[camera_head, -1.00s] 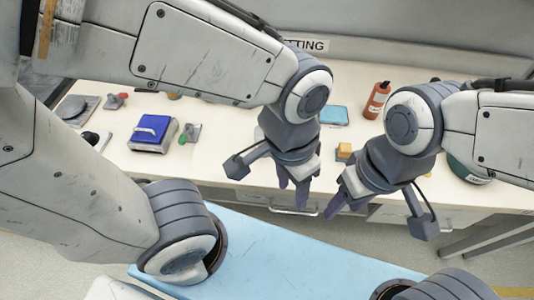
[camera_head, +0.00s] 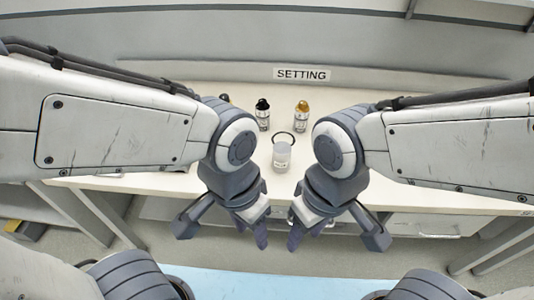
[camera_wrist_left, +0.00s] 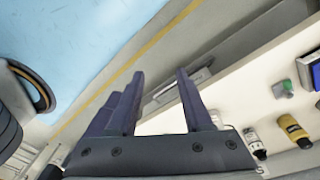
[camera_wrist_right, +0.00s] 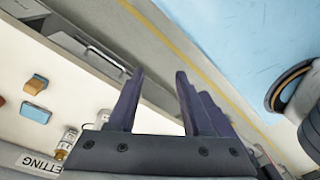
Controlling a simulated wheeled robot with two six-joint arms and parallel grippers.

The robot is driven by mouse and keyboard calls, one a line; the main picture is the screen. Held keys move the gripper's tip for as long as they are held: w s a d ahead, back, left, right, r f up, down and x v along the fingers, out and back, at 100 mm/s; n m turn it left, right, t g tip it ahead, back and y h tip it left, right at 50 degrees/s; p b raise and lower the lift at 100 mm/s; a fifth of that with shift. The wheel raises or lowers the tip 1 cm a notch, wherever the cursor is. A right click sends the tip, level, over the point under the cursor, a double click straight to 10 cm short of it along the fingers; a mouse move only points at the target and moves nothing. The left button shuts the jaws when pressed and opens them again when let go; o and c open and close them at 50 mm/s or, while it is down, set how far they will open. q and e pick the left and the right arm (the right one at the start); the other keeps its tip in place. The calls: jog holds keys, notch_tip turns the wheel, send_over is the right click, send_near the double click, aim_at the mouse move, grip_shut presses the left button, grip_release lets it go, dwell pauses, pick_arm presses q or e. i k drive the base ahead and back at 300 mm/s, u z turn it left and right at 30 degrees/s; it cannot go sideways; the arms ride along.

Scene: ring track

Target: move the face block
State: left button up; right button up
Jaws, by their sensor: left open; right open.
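I cannot make out a face on any block here. In the right wrist view a small orange-brown block (camera_wrist_right: 36,84) lies on the pale bench top, and a flat blue block (camera_wrist_right: 36,112) lies near it; neither shows in the head view. My left gripper (camera_head: 253,226) and right gripper (camera_head: 302,226) hang side by side, apart, by the bench's front edge. Both are open; the left wrist view shows nothing between the left fingers (camera_wrist_left: 160,95), and the right fingers (camera_wrist_right: 158,95) are empty too.
On the bench (camera_head: 400,197), a clear jar (camera_head: 282,160) stands before a dark ring (camera_head: 285,137), a dark-capped bottle (camera_head: 262,116) and an amber-capped bottle (camera_head: 302,117). A "SETTING" sign (camera_head: 301,74) is behind. The left wrist view shows a yellow bottle (camera_wrist_left: 292,130) and a green-and-grey item (camera_wrist_left: 283,89).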

aim_at(281, 151)
jog(key=i, duration=0.45)
jog(key=k, duration=0.55)
jog(key=z, duration=1.45)
jog(key=i, duration=0.85)
jog(key=u, duration=2.05)
